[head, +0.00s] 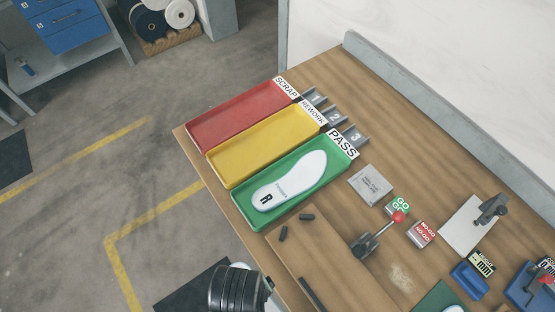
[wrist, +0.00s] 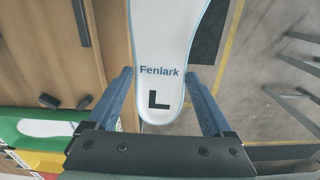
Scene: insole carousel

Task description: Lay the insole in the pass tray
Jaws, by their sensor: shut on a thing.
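A white insole (wrist: 165,50) marked "Fenlark" and "L" is in the wrist view, its heel end toward me and its far end cut off by the top edge. My gripper (wrist: 159,76) is shut on it, with a blue finger on each side. The tray's corner also shows at lower left in the wrist view (wrist: 75,115).
A yellow rework tray (head: 262,145) and a red scrap tray (head: 241,117) lie beside the pass tray. A raised wooden board (head: 325,255) with small dark stops and a red-knobbed lever (head: 398,217) stand nearby. A grey block (head: 371,184) and GO/NO-GO blocks are to the right.

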